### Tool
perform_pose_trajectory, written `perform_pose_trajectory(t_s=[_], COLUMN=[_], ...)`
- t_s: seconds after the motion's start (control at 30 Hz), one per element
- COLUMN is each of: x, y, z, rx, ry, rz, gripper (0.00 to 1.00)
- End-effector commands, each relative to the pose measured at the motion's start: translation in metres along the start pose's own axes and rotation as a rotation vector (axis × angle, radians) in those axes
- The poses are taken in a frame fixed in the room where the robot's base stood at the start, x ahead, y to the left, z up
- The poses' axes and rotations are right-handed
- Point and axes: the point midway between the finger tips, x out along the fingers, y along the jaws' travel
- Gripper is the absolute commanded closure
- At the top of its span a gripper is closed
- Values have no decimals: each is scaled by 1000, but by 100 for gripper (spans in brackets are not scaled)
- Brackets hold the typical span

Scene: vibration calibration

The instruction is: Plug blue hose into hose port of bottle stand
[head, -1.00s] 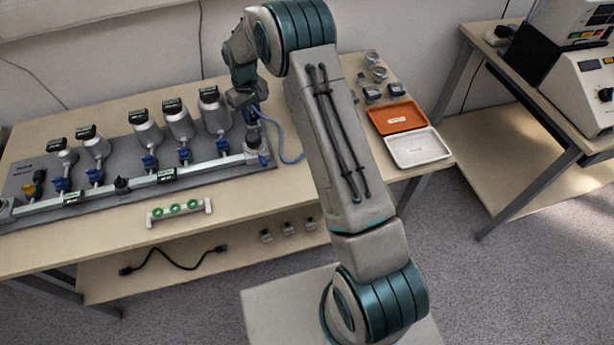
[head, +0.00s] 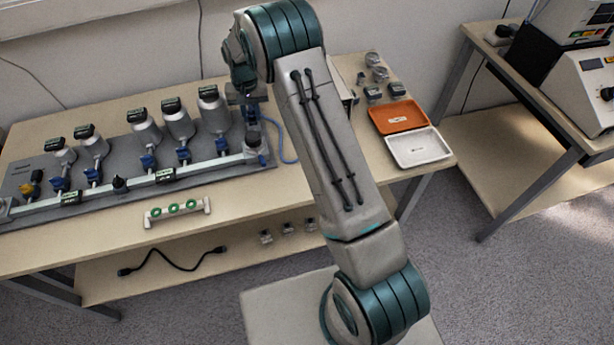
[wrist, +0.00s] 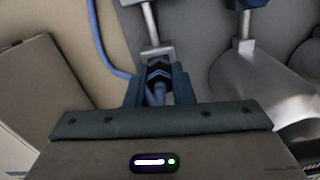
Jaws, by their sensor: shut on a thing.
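My gripper (wrist: 158,88) is shut on the end of the blue hose (wrist: 105,45), at a dark connector (wrist: 158,73) between the fingers. A metal fitting (wrist: 154,50) of the bottle stand, likely the hose port, lies right in front of the connector. I cannot tell whether they are joined. In the head view, my gripper (head: 253,98) hangs at the right end of the bottle stand (head: 100,191), its fingers hard to make out. The blue hose (head: 287,145) curves down to the table on its right. The stand carries several upturned metal bottles (head: 177,121) with blue valves.
An orange tray (head: 396,118) and a white tray (head: 432,150) lie at the table's right, with small jars (head: 377,72) behind. A white rack with green rings (head: 160,212) stands in front of the stand. In the wrist view, a metal bottle (wrist: 285,95) is close on the right.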

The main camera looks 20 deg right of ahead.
Motion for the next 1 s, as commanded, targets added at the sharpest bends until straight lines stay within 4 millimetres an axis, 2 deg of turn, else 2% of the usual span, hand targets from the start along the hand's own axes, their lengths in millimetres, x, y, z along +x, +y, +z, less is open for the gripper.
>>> perform_pose_trajectory(t_s=[0.37,0.7,0.93,0.97,1.0], x=[1,1,1,1,1], y=[0,0,0,0,0], z=[1,0,0,0,0], rx=[54,367,391,390,390], ry=[-2,-2,-1,-1,-1], rz=[0,1,0,0,0], gripper=[100,100,100,76,65])
